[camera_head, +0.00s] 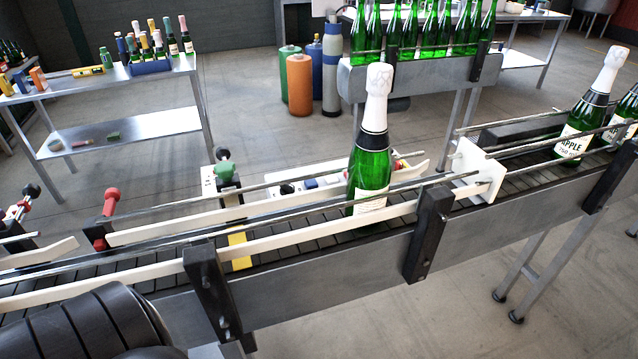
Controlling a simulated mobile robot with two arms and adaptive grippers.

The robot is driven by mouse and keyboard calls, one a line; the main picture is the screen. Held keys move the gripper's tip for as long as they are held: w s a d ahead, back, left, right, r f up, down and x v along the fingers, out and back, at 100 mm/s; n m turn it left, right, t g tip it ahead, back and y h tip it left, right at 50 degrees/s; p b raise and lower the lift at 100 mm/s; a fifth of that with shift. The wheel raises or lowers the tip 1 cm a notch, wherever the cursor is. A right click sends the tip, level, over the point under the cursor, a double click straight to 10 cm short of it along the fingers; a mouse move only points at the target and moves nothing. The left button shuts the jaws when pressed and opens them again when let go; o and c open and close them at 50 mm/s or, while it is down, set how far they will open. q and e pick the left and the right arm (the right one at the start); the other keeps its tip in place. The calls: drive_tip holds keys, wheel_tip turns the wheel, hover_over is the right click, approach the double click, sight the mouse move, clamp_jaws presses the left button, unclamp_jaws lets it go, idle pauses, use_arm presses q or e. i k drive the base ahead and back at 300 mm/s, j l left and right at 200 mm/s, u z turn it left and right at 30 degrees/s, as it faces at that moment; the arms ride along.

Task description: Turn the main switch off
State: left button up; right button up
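No part is clearly readable as the main switch. Behind the conveyor's far rail, a partly hidden strip of small black, blue and white controls (309,184) shows left of the near bottle. A red handle-like knob (111,195) stands behind the rail at the left, and a green knob (224,170) stands on a black mount to its right. I cannot tell whether any of these is the switch, nor its position. A black ribbed part of my own arm fills the lower left corner. Neither gripper's fingers are in view.
The conveyor (330,285) crosses the view with guide rails and black brackets. A green bottle (371,160) with white foil stands on it. A white plate (476,170) is to its right, with labelled bottles (580,115) beyond. A steel table (110,80) stands behind left.

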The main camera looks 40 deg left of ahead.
sight(399, 165)
drive_tip(key=i+u, duration=0.3)
drive_tip(key=u, duration=0.2)
drive_tip(key=i+u, duration=0.3)
drive_tip(key=u, duration=0.15)
drive_tip(key=i+l+u, duration=0.2)
drive_tip(key=u, duration=0.3)
drive_tip(key=i+l, duration=0.05)
